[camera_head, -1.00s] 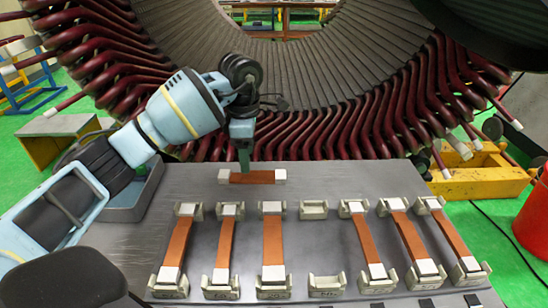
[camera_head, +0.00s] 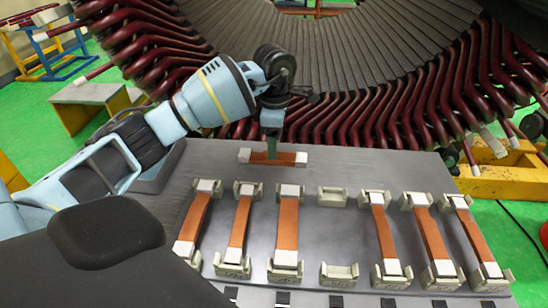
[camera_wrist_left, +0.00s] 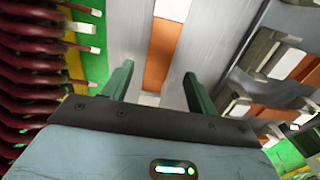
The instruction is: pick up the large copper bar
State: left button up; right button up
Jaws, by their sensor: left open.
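A copper bar (camera_head: 259,158) with white end caps lies crosswise at the back of the grey table. My left gripper (camera_head: 271,150) points down at the middle of this bar, its fingertips overlapping it in the head view. In the left wrist view the gripper (camera_wrist_left: 158,70) is open, and the orange-brown bar (camera_wrist_left: 160,48) runs between its two green fingers with gaps on both sides. The head view does not show clearly whether the fingers reach the table. My right gripper is not in view.
Several longer copper bars (camera_head: 287,222) rest in pale holders on the grey table (camera_head: 335,230). One holder pair (camera_head: 339,274) is empty. The large stator (camera_head: 400,60) with dark red coil ends rises close behind the table. A yellow block (camera_head: 495,178) stands at right.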

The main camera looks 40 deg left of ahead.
pick_arm(q)
jog(key=shift+a+f, duration=0.1)
jog(key=shift+f, duration=1.8)
jog(key=shift+c, duration=0.5)
jog(key=shift+w+r, duration=0.1)
jog(key=shift+r, duration=0.05)
grip_shut()
